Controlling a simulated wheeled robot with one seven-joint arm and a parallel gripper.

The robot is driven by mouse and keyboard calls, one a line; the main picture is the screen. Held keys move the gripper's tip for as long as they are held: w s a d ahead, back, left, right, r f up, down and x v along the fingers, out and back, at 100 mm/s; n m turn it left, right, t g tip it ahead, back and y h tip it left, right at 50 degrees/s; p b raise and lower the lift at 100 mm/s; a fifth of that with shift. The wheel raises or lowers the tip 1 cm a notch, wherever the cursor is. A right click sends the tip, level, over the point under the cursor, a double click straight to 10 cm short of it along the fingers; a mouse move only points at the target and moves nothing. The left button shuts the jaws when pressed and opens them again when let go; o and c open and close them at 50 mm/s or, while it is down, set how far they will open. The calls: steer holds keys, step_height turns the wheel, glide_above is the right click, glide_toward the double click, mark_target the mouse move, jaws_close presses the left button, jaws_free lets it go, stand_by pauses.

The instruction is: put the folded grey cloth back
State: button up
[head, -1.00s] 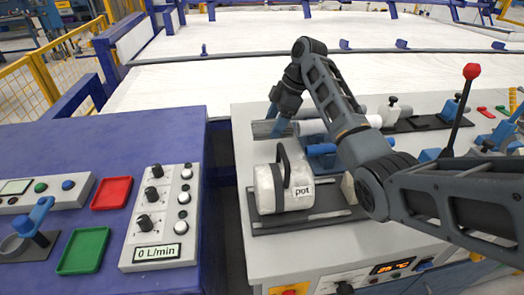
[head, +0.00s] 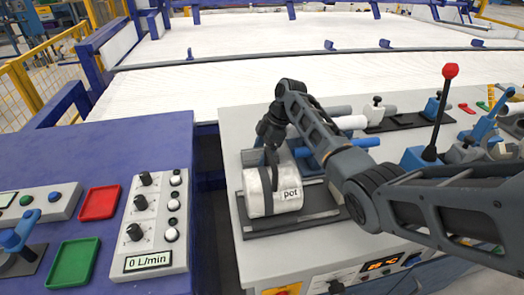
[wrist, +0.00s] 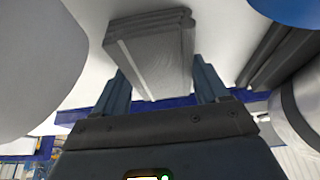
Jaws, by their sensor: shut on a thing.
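The folded grey cloth (head: 252,158) is just behind the white pot (head: 260,204) in the head view, low over or on the worktop; I cannot tell which. In the wrist view the cloth (wrist: 150,62) shows its layered folds between the two blue fingers. My gripper (head: 271,156) is shut on it, and the fingers (wrist: 160,68) stand at its two sides in the wrist view. The pot partly hides the fingertips and the cloth's near side in the head view.
The labelled pot sits on a dark stand close in front of my gripper. Blue and white cylinders (head: 350,122) lie to the right. A lever with a red knob (head: 451,71) stands further right. The worktop (head: 240,124) behind the cloth is bare.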

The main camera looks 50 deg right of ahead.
steer(key=shift+f, duration=0.15)
steer(key=o, duration=1.1)
steer(key=v, duration=1.2)
steer(key=shift+b, duration=0.3)
